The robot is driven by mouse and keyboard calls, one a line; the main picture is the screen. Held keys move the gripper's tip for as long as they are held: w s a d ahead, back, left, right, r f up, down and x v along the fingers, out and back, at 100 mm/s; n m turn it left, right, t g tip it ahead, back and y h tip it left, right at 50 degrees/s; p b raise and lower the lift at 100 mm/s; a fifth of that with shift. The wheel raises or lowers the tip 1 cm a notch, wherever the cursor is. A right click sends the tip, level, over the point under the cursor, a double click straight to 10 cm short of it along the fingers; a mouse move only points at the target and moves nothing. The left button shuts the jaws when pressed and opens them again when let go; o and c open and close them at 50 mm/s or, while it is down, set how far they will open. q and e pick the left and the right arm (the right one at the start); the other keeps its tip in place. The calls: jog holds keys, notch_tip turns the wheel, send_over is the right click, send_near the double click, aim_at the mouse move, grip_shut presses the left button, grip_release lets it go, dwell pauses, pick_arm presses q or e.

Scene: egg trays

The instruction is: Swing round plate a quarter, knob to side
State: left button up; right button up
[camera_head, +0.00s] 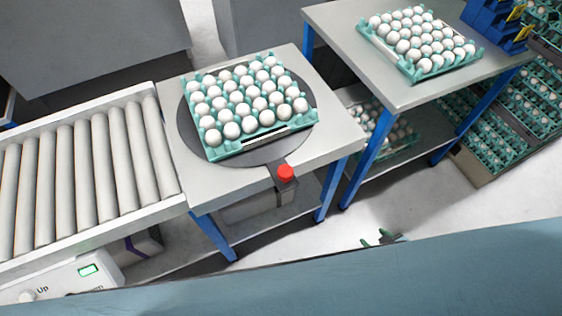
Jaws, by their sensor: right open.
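The round plate (267,153) is a dark grey disc on a light grey table. A teal tray (229,151) full of white eggs sits on it and covers most of it. The red knob (285,172) is on a dark bracket at the plate's front right, at the table's front edge. My left gripper is not in view.
A roller conveyor (85,170) adjoins the table (325,130) on the left. A second table (400,93) at the upper right holds another egg tray (400,62) and blue holders (495,25). Stacked egg trays (490,150) stand at the right.

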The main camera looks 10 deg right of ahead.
jog(key=w+a+r+n+t+y, duration=0.1)
jog(key=w+a+r+t+y, duration=0.1)
jog(key=w+r, duration=0.3)
jog(key=w+a+r+n+t+y, duration=0.1)
jog(key=w+a+r+y, duration=0.15)
jog(key=r, duration=0.45)
jog(key=n+g+y+b, duration=0.35)
jog(key=n+y, duration=0.25)
jog(key=y, duration=0.4)
send_near(286, 171)
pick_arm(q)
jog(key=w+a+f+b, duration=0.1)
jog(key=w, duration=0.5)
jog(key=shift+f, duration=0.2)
pick_arm(e)
jog(key=shift+t, duration=0.45)
jog(key=x, duration=0.3)
jog(key=f+x, duration=0.1)
jog(key=x, duration=0.6)
jog(key=shift+s+a+f, duration=0.15)
jog(key=shift+s+f, duration=0.05)
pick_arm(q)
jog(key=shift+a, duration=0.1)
pick_arm(e)
grip_shut()
